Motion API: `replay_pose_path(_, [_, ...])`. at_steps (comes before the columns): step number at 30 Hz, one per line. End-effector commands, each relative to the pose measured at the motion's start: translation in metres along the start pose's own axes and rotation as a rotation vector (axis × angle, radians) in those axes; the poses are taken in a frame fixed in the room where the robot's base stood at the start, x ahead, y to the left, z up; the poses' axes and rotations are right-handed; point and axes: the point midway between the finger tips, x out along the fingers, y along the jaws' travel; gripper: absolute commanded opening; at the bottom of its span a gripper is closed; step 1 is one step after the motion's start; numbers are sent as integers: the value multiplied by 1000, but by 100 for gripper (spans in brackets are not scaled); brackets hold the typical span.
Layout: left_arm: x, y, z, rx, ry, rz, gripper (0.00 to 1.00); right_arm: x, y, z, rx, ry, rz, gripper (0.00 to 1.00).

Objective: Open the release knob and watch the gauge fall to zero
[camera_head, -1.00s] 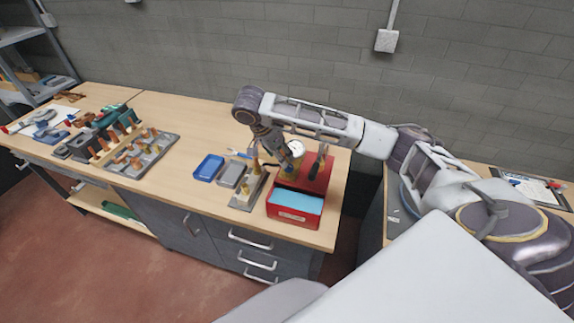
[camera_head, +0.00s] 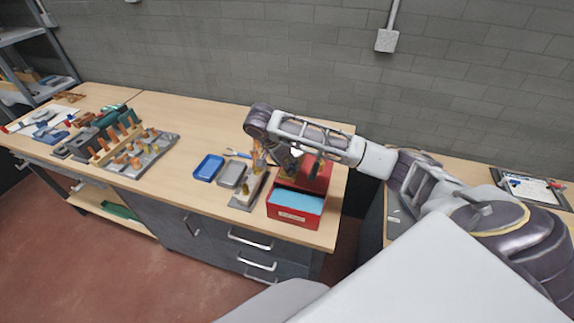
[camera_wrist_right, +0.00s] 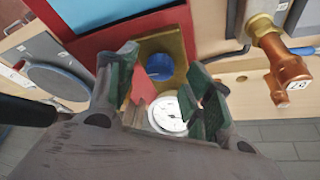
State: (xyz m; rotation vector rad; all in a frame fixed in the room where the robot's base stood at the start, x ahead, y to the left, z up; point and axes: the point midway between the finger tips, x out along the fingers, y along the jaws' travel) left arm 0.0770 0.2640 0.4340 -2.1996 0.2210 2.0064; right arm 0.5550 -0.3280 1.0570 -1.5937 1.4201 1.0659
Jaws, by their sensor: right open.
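The release knob is a blue round knob (camera_wrist_right: 160,66) on a brass block (camera_wrist_right: 178,42) in the right wrist view. A round white gauge (camera_wrist_right: 168,116) sits just below it in that picture, partly hidden by my gripper; its reading is too small to tell. My right gripper (camera_wrist_right: 163,72) is open, its green-padded fingers on either side of the knob, apparently not closed on it. In the head view my right arm reaches down over the red unit (camera_head: 318,178) on the bench and hides most of it. My left gripper is not in view.
A red box with a blue top (camera_head: 295,200) stands at the bench's front edge. Left of it are a blue tray (camera_head: 208,167), a grey tray (camera_head: 231,175) and a stand with brass fittings. A copper fitting (camera_wrist_right: 287,68) stands close to the right of my gripper.

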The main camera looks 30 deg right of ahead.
Motion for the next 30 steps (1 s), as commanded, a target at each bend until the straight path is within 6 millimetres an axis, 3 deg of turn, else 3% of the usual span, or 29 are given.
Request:
replay_pose_path(6, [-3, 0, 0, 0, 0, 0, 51, 12, 0, 0, 0, 0, -1, 51])
replay_pose_path(16, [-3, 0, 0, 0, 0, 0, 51, 14, 0, 0, 0, 0, -1, 51])
replay_pose_path(26, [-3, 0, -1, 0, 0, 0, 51, 14, 0, 0, 0, 0, -1, 9])
replay_pose_path(30, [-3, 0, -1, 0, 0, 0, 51, 14, 0, 0, -1, 0, -2, 6])
